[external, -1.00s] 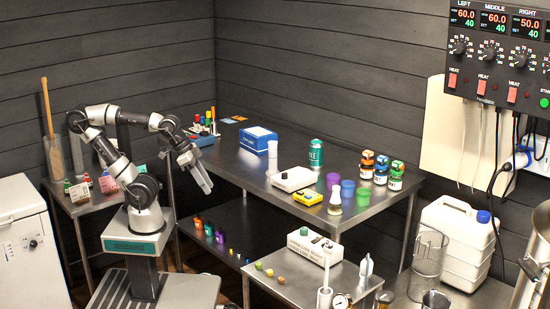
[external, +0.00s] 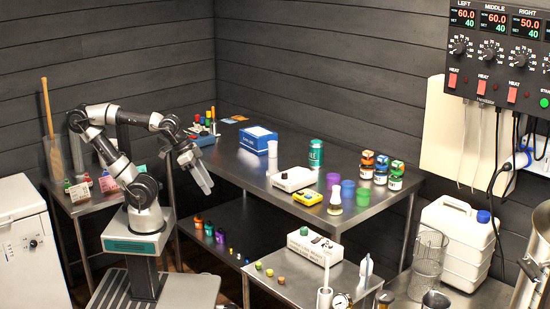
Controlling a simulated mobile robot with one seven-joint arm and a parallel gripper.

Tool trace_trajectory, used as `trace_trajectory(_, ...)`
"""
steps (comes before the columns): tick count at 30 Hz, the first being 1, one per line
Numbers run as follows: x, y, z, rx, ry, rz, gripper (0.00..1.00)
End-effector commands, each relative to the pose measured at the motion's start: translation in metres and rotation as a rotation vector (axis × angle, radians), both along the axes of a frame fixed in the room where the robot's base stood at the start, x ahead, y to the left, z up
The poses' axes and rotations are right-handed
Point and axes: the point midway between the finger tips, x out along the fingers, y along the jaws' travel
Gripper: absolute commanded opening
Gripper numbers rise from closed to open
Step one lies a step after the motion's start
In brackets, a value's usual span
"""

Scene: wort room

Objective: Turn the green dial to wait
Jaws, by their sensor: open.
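A white box (external: 302,250) with small dark print on its front stands on the low steel table at the front. A small dark green part (external: 322,242) shows on its top. It may be the green dial, but it is too small to tell, and no "wait" mark can be read. My gripper (external: 205,187) is open and empty, pointing down and to the right. It hangs in the air left of the long steel table, well away from the white box.
The long steel table (external: 235,165) carries a blue box (external: 258,140), a white device (external: 294,179), a yellow meter (external: 307,199) and several jars. A control panel (external: 500,55) with black knobs hangs at the upper right. A white jug (external: 453,245) stands below it.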

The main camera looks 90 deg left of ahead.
Motion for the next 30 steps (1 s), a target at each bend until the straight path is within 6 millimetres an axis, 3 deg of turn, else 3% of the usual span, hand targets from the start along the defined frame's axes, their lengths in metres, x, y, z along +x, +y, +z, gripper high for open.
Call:
trace_trajectory(5, 0.039, -0.007, 0.043, 0.014, 0.023, 0.003, 0.41)
trace_trajectory(9, 0.104, -0.028, 0.086, 0.028, 0.049, 0.007, 0.41)
trace_trajectory(14, 0.183, -0.067, 0.110, 0.030, 0.069, 0.004, 0.41)
trace_trajectory(18, 0.238, -0.106, 0.108, 0.021, 0.084, -0.001, 0.41)
trace_trajectory(21, 0.264, -0.129, 0.100, 0.012, 0.092, -0.003, 0.41)
trace_trajectory(25, 0.281, -0.146, 0.090, 0.002, 0.097, -0.003, 0.41)
trace_trajectory(30, 0.288, -0.151, 0.076, -0.001, 0.099, -0.001, 0.41)
